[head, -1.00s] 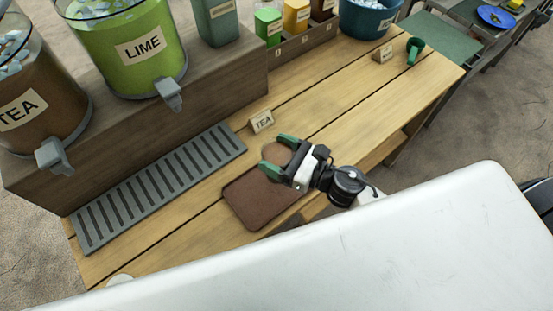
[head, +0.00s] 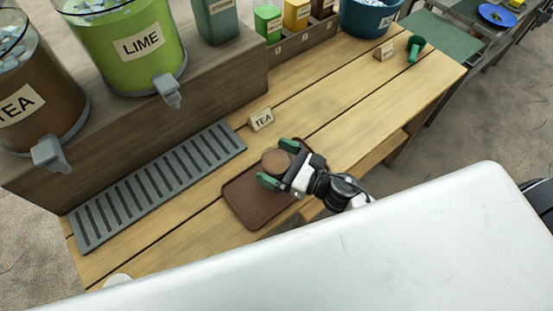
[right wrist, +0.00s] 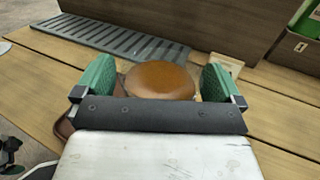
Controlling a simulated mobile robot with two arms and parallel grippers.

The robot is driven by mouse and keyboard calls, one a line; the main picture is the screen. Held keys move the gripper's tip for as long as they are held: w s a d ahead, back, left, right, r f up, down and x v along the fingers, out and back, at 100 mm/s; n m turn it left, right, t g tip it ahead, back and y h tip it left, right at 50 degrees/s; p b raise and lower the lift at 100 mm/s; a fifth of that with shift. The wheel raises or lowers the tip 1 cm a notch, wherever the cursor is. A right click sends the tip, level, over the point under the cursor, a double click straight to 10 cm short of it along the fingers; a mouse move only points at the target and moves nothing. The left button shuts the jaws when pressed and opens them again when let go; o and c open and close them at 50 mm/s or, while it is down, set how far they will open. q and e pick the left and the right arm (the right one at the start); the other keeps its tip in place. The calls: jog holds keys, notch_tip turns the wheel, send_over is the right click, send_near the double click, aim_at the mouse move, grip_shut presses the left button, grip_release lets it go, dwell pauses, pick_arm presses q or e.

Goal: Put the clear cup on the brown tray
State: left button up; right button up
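The clear cup (head: 276,161) holds brown liquid and looks upright at the far part of the brown tray (head: 250,205). It seems to stand on the tray, but its base is hidden. My right gripper (head: 278,163) is around the cup, one green finger on each side. In the right wrist view, the cup's round brown top (right wrist: 160,80) lies between the fingers, with a narrow gap on both sides, so the gripper looks open. The near edge of the tray shows at the lower left there.
A TEA sign (head: 261,119) stands just behind the tray. A grey slotted drip grate (head: 160,185) lies to the left, below the tea dispenser (head: 35,100) and lime dispenser (head: 125,45). The wooden counter to the right is mostly clear.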

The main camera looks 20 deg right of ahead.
dwell(0.3)
jog(key=b+v, duration=0.3)
jog(key=v, duration=0.9)
jog(key=shift+r, duration=0.2)
